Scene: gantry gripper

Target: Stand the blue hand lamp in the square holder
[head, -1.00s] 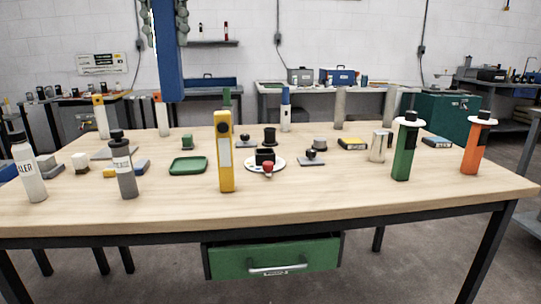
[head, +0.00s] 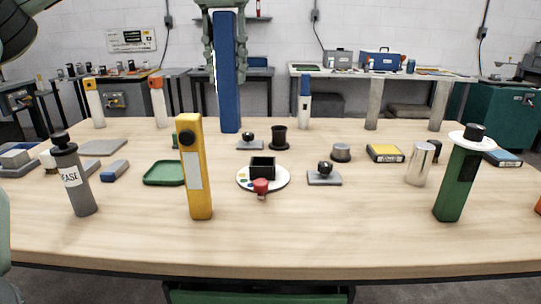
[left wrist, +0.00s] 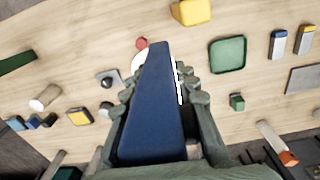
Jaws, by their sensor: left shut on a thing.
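My left gripper (head: 225,70) is shut on the blue hand lamp (head: 229,95), holding it upright, lower end down, over the far part of the table. In the left wrist view the lamp (left wrist: 154,105) fills the middle between the fingers of the gripper (left wrist: 152,92). The square holder (head: 262,174) is a black open-topped box on a white round plate (head: 277,183) with a red knob (head: 260,186) in front. In the head view the lamp is left of the holder and apart from it. The lamp hides the holder in the left wrist view; the red knob (left wrist: 141,43) shows. My right gripper is out of view.
A yellow lamp (head: 196,170) stands near left of the holder, by a green tray (head: 165,173). A grey knobbed block (head: 324,177) is at right, a black spool-like piece (head: 279,138) behind. A green lamp (head: 458,180) stands farther right. The front middle table is clear.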

